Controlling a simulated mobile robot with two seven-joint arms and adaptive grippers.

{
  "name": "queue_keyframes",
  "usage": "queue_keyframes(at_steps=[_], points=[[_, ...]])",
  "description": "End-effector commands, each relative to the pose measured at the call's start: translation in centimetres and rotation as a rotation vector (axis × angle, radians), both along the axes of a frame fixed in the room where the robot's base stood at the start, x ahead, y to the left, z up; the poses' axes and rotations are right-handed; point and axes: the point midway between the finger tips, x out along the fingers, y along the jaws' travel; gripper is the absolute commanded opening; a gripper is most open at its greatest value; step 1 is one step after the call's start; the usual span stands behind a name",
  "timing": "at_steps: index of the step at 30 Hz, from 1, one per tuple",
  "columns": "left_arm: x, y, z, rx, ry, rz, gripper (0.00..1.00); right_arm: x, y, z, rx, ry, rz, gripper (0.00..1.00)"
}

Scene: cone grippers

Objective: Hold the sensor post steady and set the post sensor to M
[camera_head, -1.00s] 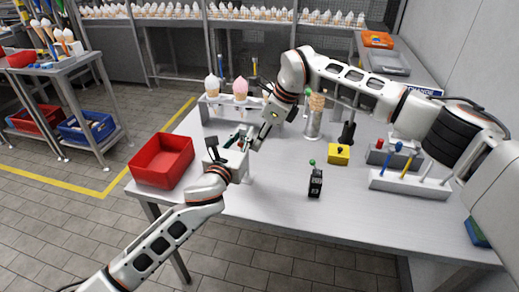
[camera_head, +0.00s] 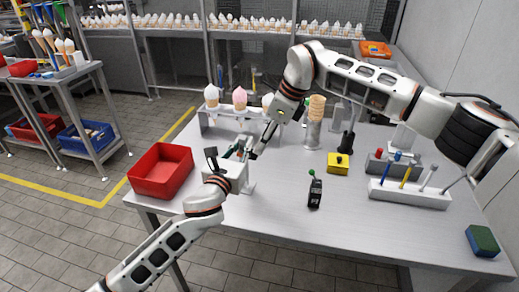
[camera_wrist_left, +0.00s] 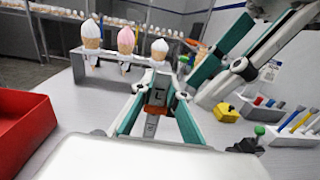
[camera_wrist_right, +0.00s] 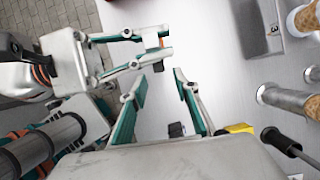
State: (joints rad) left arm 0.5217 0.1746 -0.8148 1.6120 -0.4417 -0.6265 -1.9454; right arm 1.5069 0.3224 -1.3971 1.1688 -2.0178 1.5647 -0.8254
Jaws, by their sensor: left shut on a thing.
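The sensor post (camera_wrist_left: 150,126) is a short grey post. Its head (camera_wrist_left: 157,93) is dark with an orange part and a pale mark that looks like an L, too small to be sure. My left gripper (camera_head: 240,154) is closed around it, with its teal fingers on both sides in the left wrist view (camera_wrist_left: 154,104). A bit of orange shows between them in the right wrist view (camera_wrist_right: 163,42). My right gripper (camera_head: 256,153) is close beside the left one, its fingers apart and empty in the right wrist view (camera_wrist_right: 160,78). The post's foot is hidden in the head view.
A red bin (camera_head: 160,178) stands at the table's left edge. A cone rack (camera_head: 225,125) is behind the grippers. A black block with a green knob (camera_head: 315,193), a yellow block (camera_head: 338,164) and a tool rack (camera_head: 408,194) are to the right. The front table is clear.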

Motion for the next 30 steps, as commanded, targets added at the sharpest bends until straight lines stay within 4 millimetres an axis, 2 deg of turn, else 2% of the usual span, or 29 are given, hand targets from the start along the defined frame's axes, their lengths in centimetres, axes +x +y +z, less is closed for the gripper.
queue_keyframes(at_steps=[1, 6, 12, 17, 27, 28, 30], points=[[0.0, 0.0, -0.1, -0.001, 0.001, -0.001, 0.00, -0.1, -0.5, 1.2, -0.002, -0.005, 0.000, 0.31], [0.0, 0.0, -0.1, -0.001, 0.001, -0.001, 0.00, -0.6, -1.7, 4.3, -0.001, -0.003, 0.000, 0.31], [0.0, 0.0, -0.1, -0.001, 0.001, -0.001, 0.00, -1.0, -2.6, 6.6, -0.001, 0.000, -0.001, 0.31], [0.0, 0.0, 0.0, -0.001, 0.001, -0.001, 0.00, -1.2, -2.8, 7.3, -0.001, 0.000, 0.000, 0.31], [0.0, 0.0, 0.0, -0.001, 0.001, -0.001, 0.00, -1.2, -2.8, 7.3, -0.001, 0.001, 0.000, 0.31], [0.0, 0.0, 0.0, -0.001, 0.001, -0.001, 0.19, -1.2, -2.8, 7.3, -0.001, 0.001, 0.000, 0.31], [0.0, 0.0, 0.0, -0.001, 0.001, -0.001, 0.34, -1.2, -2.8, 7.3, -0.001, 0.000, 0.000, 0.31]])
